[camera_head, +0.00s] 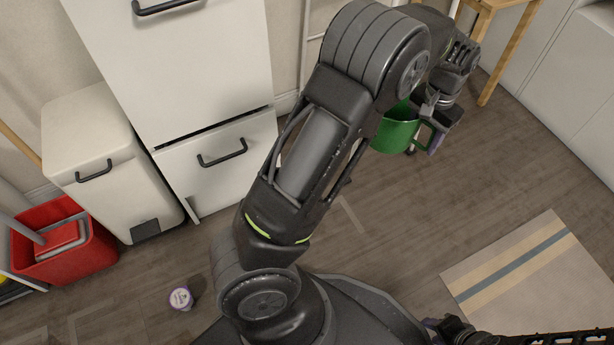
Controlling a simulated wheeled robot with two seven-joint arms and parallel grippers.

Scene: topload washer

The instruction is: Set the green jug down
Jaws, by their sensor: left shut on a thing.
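The green jug (395,133) hangs above the floor in the upper right of the head view. Its left part is hidden behind my own arm. My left gripper (436,130) is shut on the jug at its handle side, on the right. My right gripper (436,325) is at the bottom edge, right of centre, well away from the jug. Only a small part of it shows, so its opening cannot be told.
A white drawer cabinet (175,70) and a white bin (95,150) stand at the left, beside a red bucket (85,262). A small purple-and-white cup (181,298) is on the floor. A wooden stool (490,85) is at the upper right; a striped rug (535,275) lies lower right.

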